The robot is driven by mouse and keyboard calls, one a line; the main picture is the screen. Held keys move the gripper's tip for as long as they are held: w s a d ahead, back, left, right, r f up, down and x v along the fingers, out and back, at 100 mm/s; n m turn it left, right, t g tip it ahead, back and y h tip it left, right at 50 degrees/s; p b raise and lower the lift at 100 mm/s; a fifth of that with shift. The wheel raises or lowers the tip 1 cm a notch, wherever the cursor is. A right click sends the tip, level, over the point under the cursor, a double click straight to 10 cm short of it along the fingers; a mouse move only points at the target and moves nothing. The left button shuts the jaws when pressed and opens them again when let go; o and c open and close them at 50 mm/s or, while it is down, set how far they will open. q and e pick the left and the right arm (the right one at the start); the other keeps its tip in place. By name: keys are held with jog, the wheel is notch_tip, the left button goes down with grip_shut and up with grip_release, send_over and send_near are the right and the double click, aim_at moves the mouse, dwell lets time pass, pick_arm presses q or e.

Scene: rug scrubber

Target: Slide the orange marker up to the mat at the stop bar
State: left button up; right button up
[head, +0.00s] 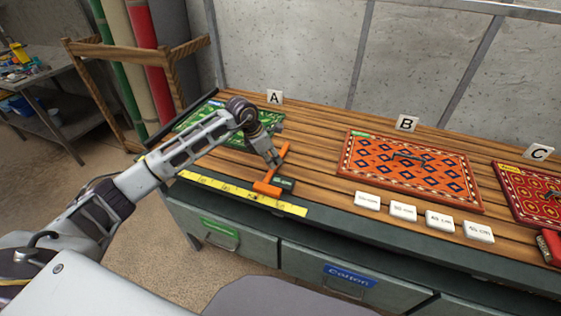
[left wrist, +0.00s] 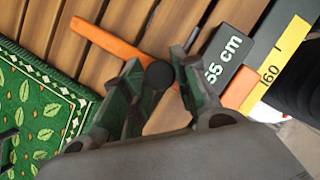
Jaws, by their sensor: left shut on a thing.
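The orange marker (head: 268,187) lies across the yellow ruler (head: 217,183) at the table's front edge, its long arm reaching back over the slats. It also shows in the left wrist view (left wrist: 108,40), with a black knob (left wrist: 160,75) and a dark "55 cm" tile (left wrist: 222,62). My left gripper (head: 276,163) is shut on the marker, its fingers either side of the knob. The green leaf-patterned mat (head: 192,126) lies at sign A, left of the marker, partly hidden by my arm. Bare slats separate them. A dark bar (head: 150,139) runs along the mat's left end. My right gripper is out of view.
An orange patterned mat (head: 365,160) lies at sign B and a red one (head: 528,193) at sign C. Several white centimetre tiles (head: 403,211) lie along the front. A red object (head: 549,246) is at the right edge. Rolled rugs (head: 145,60) stand behind on the left.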

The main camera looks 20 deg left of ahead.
pick_arm(q)
jog(key=a+b, duration=0.1)
jog(key=a, duration=0.4)
jog(key=shift+w+a, duration=0.15)
jog(key=shift+a, duration=0.05)
jog(key=shift+a+b, duration=0.3)
jog(key=shift+a, duration=0.2)
jog(key=o, duration=0.7)
jog(key=shift+o, duration=0.9)
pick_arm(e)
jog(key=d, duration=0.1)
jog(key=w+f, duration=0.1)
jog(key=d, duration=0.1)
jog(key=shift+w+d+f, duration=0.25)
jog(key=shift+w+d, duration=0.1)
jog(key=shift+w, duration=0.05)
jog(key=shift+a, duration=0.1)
pick_arm(q)
jog(key=shift+a+r, duration=0.2)
jog(key=shift+r, duration=0.45)
jog(key=v, duration=1)
jog(key=shift+s+r, duration=0.25)
jog(key=shift+s, duration=0.05)
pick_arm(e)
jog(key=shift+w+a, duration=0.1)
